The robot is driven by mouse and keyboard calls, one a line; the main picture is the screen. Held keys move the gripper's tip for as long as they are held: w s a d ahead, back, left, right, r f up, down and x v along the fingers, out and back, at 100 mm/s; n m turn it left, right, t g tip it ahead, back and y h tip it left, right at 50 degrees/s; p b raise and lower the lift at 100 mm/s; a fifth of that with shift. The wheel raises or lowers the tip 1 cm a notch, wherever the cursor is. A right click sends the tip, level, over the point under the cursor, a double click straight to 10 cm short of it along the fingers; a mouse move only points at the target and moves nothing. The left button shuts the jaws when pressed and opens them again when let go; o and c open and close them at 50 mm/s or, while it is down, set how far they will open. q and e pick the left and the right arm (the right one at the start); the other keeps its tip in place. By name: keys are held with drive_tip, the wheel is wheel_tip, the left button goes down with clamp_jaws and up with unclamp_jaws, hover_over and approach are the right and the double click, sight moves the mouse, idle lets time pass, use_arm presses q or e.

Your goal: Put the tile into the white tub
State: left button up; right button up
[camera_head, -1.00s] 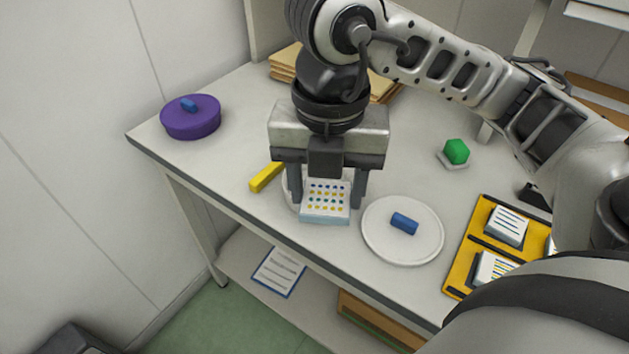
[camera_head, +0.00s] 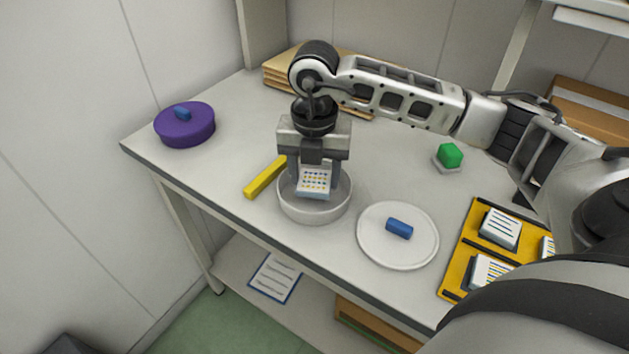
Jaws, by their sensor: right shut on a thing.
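The round white tub (camera_head: 314,213) stands open on the table directly under the gripper. The tile and fingertips show within the outline of the tub's opening, behind its front rim. I cannot tell how far below the rim they reach, and the tub's floor is mostly hidden. My left gripper is not in view.
A white lid (camera_head: 385,251) with a blue handle lies right of the tub. A yellow bar (camera_head: 265,177) lies close on its left. A purple lidded tub (camera_head: 184,128) stands at the far left. A yellow tray (camera_head: 459,274) with tiles and a green block (camera_head: 449,155) are at right.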

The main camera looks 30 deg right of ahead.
sight(314, 181)
drive_tip(key=shift+a+f, duration=0.1)
drive_tip(key=shift+f, duration=1.15)
drive_tip(key=shift+f, duration=0.1)
drive_tip(key=shift+f, duration=0.15)
drive_tip(key=o, duration=1)
drive_tip(key=shift+o, duration=0.2)
wheel_tip(314, 181, up, 13)
drive_tip(key=shift+f, duration=0.2)
drive_tip(key=shift+s+f, duration=0.1)
